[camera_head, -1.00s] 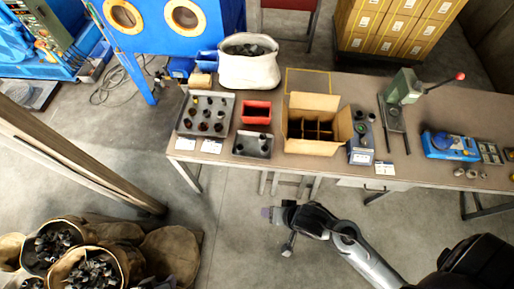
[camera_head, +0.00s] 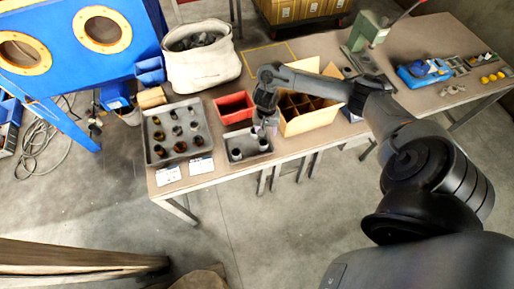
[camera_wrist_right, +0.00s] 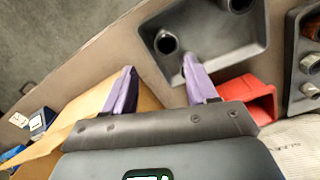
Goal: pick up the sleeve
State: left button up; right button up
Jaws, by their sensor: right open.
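Two short dark hollow sleeves stand upright in a small grey tray (camera_head: 233,139). One sleeve (camera_head: 236,154) is at the tray's left, the other (camera_head: 263,146) at its right, by my right gripper (camera_head: 265,125). In the right wrist view the open, empty right gripper (camera_wrist_right: 159,65) has its two purple fingers apart. One sleeve (camera_wrist_right: 166,42) shows just beyond the gap between the fingertips, and the other sleeve (camera_wrist_right: 238,4) is cut by the top edge. I cannot tell the height of the fingertips above the tray. My left gripper is not in view.
A red bin (camera_head: 234,107) stands behind the small tray. A larger grey tray (camera_head: 152,137) with several dark parts is at left. An open cardboard box (camera_head: 312,119) with dividers is at right, close to my right arm. A white sack (camera_head: 202,72) stands behind.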

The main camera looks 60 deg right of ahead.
jog(key=b, duration=0.2)
send_over(262, 140)
jog(key=a, duration=0.1)
jog(key=shift+f, duration=2.75)
jog(key=shift+s+f+b, duration=0.15)
jog(key=shift+f+b, duration=0.05)
jog(key=shift+f, duration=1)
jog(key=shift+s+f+b, duration=0.15)
jog(key=shift+f, duration=1)
jog(key=c, duration=0.4)
grip_shut()
jog(key=shift+r, duration=0.2)
